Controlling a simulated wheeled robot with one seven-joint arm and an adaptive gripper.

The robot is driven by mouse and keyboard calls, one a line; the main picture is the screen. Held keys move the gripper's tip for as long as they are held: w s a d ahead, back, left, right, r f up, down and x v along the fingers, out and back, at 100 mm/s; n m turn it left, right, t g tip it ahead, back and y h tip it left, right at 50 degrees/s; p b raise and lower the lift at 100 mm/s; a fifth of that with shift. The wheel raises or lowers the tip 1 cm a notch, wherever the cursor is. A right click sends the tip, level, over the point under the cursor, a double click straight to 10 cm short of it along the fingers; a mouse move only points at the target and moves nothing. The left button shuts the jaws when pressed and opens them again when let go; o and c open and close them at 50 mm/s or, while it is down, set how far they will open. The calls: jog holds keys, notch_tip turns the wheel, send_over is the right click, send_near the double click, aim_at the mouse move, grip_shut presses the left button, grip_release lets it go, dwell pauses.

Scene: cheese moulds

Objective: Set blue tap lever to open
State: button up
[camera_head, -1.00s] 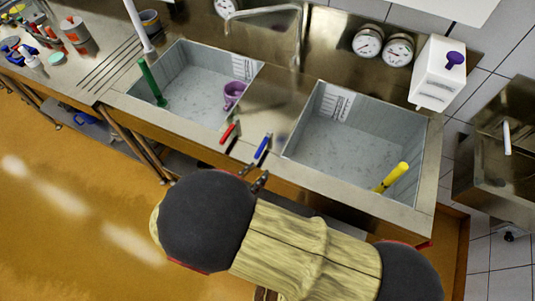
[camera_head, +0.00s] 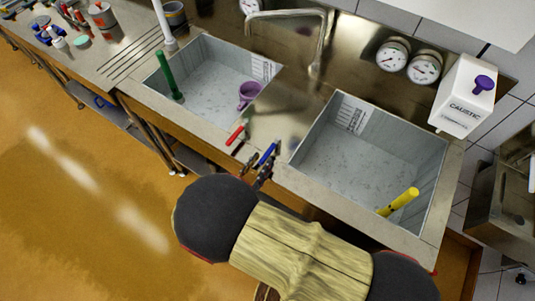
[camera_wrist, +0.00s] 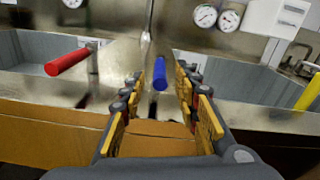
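The blue tap lever (camera_head: 267,153) sticks out from the steel strip between the two sinks; it also shows in the wrist view (camera_wrist: 159,73), pointing towards me. My gripper (camera_head: 258,170) is at the front edge of the counter, just in front of the lever. In the wrist view my gripper (camera_wrist: 159,86) is open, with one finger on each side of the blue lever and a visible gap on both sides. I cannot tell how far the fingertips reach along it.
A red lever (camera_head: 236,135) stands left of the blue one, close to my gripper. The right sink (camera_head: 370,150) has a yellow stick (camera_head: 399,201). A faucet (camera_head: 322,40) rises behind.

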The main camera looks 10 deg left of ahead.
aim_at(276, 143)
jog(key=shift+x, duration=1.9)
jog(key=shift+c, duration=0.2)
jog(key=c, duration=0.7)
grip_shut()
